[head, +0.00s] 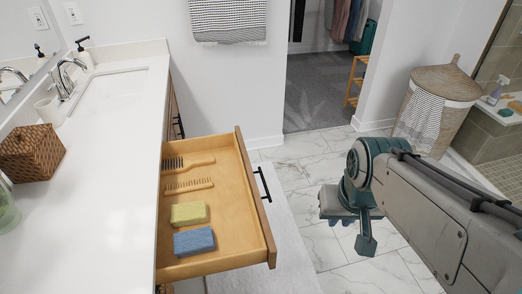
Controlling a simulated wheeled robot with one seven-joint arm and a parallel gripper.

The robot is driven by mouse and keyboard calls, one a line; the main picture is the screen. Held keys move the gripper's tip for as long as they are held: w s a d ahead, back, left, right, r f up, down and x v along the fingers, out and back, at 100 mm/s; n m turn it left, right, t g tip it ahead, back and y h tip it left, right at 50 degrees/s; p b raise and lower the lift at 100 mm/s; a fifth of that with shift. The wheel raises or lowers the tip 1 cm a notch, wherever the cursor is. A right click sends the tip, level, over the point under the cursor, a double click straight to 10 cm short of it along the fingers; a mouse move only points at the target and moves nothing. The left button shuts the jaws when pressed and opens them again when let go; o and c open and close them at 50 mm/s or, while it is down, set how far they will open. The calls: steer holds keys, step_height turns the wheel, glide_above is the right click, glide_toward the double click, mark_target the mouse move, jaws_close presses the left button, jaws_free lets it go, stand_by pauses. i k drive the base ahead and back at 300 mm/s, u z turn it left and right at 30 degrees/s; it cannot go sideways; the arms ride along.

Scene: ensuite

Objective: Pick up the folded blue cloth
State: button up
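The folded blue cloth (194,241) lies in the open wooden drawer (233,228), near its front-left end in the picture. A folded yellow-green cloth (188,213) lies just behind it in the drawer. My gripper (351,228) hangs over the floor to the right of the drawer, well apart from the cloth, with its fingers pointing down. Two finger parts show with what looks like a gap between them. I see nothing held in it.
A comb (189,186) and a brush (188,164) also lie in the drawer. The drawer's front panel with a black handle (262,184) faces my arm. The white counter (110,190) stands left, with a woven box (31,153). A wicker hamper (437,105) stands back right.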

mark_target(190, 243)
steer(key=z, duration=1.15)
steer(key=i, duration=0.95)
steer(key=u, duration=2.65)
